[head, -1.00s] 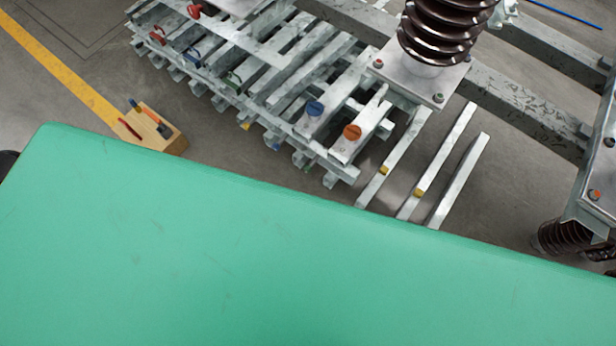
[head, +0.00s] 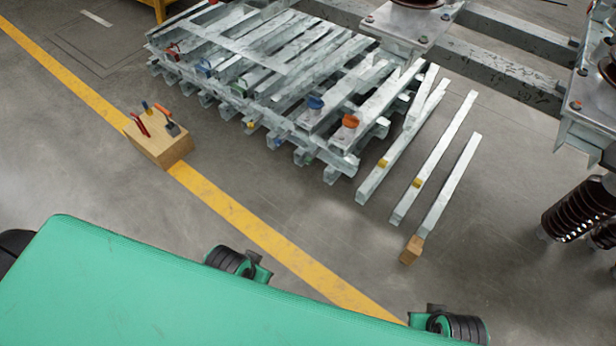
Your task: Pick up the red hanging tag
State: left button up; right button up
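A small red piece (head: 172,50) hangs at the left end of the stack of grey metal frames, in the upper left of the head view. It looks like a red hanging tag, but it is too small to make out its exact shape. A blue piece (head: 205,66) and a green piece (head: 239,88) sit along the same near side of the stack. Neither of my grippers shows in the head view, and nothing is seen touching the red piece.
A wooden block (head: 160,152) with several tools stands on the floor beside a yellow line (head: 255,229). Loose metal bars (head: 435,170) lie right of the stack (head: 275,60). Ribbed brown insulators (head: 583,208) stand at the right.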

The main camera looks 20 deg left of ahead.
aim_at(137, 121)
jog(key=u, duration=1.75)
